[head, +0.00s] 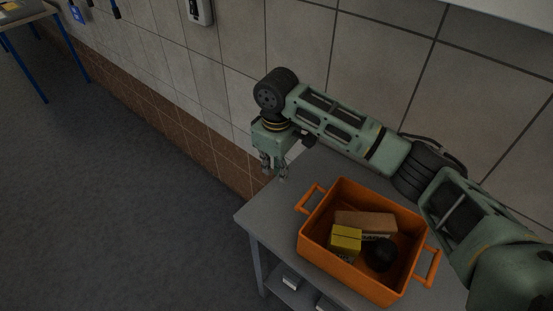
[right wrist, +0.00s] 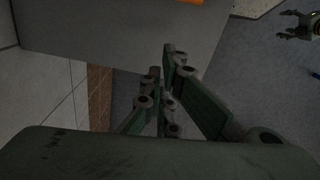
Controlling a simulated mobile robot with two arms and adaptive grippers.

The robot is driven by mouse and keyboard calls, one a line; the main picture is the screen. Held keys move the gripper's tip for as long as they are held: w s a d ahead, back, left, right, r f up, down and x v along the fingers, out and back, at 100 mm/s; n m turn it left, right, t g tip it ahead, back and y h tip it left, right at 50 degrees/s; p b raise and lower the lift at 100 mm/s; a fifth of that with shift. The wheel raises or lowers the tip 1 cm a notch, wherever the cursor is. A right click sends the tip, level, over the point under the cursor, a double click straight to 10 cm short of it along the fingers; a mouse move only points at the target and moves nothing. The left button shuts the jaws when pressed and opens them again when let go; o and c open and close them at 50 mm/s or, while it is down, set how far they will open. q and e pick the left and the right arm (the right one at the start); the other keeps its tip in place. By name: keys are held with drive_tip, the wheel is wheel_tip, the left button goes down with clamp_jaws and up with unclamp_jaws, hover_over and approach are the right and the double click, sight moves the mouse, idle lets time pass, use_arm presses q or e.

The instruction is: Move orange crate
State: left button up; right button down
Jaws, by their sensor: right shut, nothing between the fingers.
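The orange crate (head: 322,257) stands on a grey table and has a handle on its left side and another on its right. It holds a yellow box (head: 345,238), a brown block (head: 365,222) and a black round thing (head: 381,254). My right gripper (head: 274,172) is shut and empty, beyond the table's far left edge, to the upper left of the crate and apart from it. In the right wrist view its fingers (right wrist: 164,65) are together, and a strip of orange shows at the top edge. My left gripper (right wrist: 287,24) shows small there at the upper right, its fingers apart and empty.
The grey table (head: 272,222) has bare room left of the crate and a lower shelf with small light things. A tiled wall (head: 300,40) runs close behind my right arm. Open floor (head: 110,200) lies to the left, with another blue-legged table (head: 35,15) far off.

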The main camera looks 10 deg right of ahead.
drive_tip(key=s+d+f+p, duration=0.2)
drive_tip(key=d+f+p, duration=0.1)
drive_tip(key=f, duration=0.2)
drive_tip(key=shift+s+f, duration=0.2)
drive_tip(key=shift+s, duration=0.2)
drive_tip(key=shift+w, duration=0.1)
